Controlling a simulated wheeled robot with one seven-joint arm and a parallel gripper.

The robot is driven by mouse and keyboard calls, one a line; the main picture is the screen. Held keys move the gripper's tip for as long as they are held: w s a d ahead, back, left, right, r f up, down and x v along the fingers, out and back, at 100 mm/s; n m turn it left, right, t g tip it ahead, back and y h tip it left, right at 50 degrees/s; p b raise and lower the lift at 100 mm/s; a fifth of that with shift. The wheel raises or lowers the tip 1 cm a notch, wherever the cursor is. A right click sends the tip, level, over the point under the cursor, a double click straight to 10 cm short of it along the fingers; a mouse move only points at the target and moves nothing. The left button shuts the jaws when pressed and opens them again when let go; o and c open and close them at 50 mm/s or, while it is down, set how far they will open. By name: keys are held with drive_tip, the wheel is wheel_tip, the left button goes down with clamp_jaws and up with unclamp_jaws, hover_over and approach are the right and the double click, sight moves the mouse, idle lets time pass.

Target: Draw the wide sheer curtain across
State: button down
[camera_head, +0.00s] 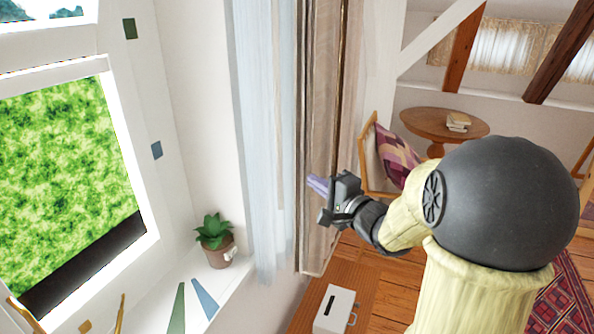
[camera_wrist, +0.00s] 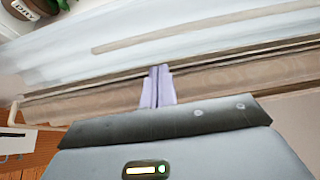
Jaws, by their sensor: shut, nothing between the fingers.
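The sheer curtain (camera_head: 258,130) is pale, bluish white and hangs bunched at the right side of the window recess. It also shows in the wrist view (camera_wrist: 190,45) as pale folds running across the picture. A heavier beige-brown curtain (camera_head: 325,120) hangs just to its right, and its folds (camera_wrist: 230,75) lie nearer my gripper in the wrist view. My gripper (camera_head: 318,185) is in front of the beige-brown curtain, with its lilac fingers pointing left towards the sheer one. The fingers (camera_wrist: 158,85) are shut together with no cloth between them. Whether they touch the beige-brown curtain I cannot tell.
A potted plant (camera_head: 216,240) stands on the white sill (camera_head: 240,285) beside the sheer curtain's lower end. A white box (camera_head: 335,310) is below my gripper. A chair with a patterned cushion (camera_head: 397,152) and a round table (camera_head: 430,122) are behind my arm.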

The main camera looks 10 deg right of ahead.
drive_tip(key=p+x, duration=0.2)
drive_tip(key=x, duration=0.8)
drive_tip(key=shift+p, duration=0.4)
